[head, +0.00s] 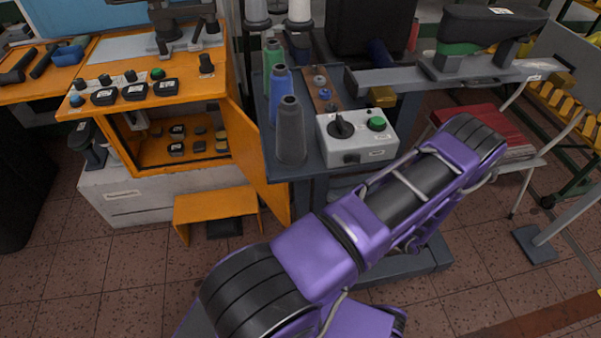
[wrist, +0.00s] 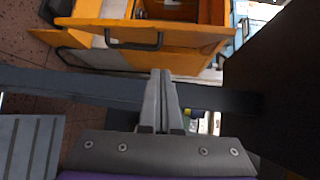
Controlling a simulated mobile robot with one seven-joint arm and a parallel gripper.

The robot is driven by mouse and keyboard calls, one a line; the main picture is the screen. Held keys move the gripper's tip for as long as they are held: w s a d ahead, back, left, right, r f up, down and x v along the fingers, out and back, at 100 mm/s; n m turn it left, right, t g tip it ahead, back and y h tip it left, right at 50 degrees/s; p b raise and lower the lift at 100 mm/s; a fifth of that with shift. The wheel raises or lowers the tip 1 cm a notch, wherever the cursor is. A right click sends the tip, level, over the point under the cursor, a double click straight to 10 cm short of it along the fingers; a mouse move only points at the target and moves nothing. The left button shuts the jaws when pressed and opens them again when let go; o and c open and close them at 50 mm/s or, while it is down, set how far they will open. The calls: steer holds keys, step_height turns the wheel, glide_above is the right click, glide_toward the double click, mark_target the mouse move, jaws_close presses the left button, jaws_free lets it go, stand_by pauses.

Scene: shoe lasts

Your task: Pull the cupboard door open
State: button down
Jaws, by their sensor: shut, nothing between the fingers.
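The orange cupboard (head: 112,121) stands at the left in the head view. Its front is open, showing several small dark and orange items inside. Its orange door (head: 259,160) stands swung outward at the right side of the opening, seen nearly edge-on. In the wrist view the orange door (wrist: 190,63) crosses the top, with a dark bar handle (wrist: 135,45) on it. My gripper (wrist: 161,75) is shut and empty, its fingertips below and right of the handle in the picture, apart from it. The head view does not show my gripper.
A grey bench (head: 308,165) with thread cones and a switch box (head: 356,137) stands right of the door. In the wrist view a dark beam (wrist: 75,85) crosses behind my fingers. A small orange step (head: 215,205) stands below the cupboard.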

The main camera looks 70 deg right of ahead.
steer(key=w+r+t+h, duration=0.1)
steer(key=w+r, duration=0.1)
steer(key=w, duration=1)
steer(key=shift+d, duration=0.15)
